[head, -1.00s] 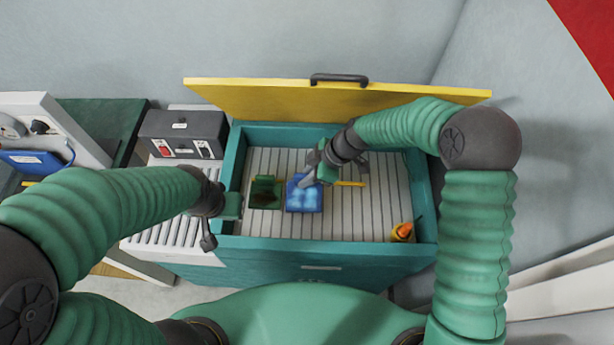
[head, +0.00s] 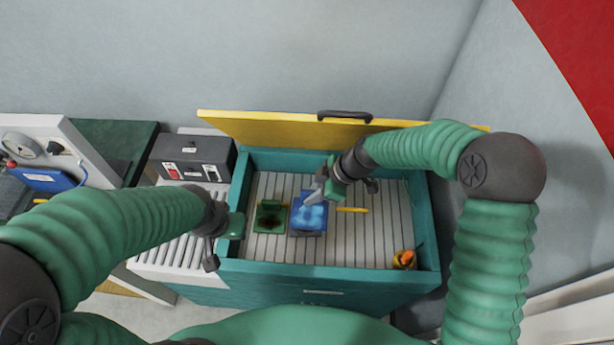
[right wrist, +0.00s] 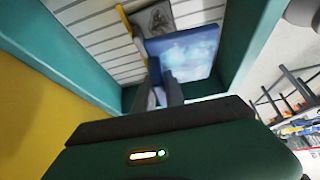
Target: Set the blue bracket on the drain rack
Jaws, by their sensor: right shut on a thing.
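The blue bracket (head: 308,222) is inside the teal tub (head: 300,252), with a pale mottled patch on its face. My right gripper (head: 313,197) reaches down from the right and is shut on it. In the right wrist view the fingers (right wrist: 160,90) close on the bracket's upright tab, and its flat plate (right wrist: 192,52) spreads beyond them. I cannot tell whether it touches the tub floor. A white slatted rack (head: 160,262), which looks like the drain rack, is left of the tub. My left gripper (head: 228,232) is over the tub's left rim; its jaws are unclear.
A green bracket (head: 270,217) lies just left of the blue one. A yellow stick (head: 352,210) is to the right, and an orange-yellow item (head: 403,259) is in the front right corner. The yellow lid (head: 280,130) stands open behind. A dark switch box (head: 193,158) stands behind the rack.

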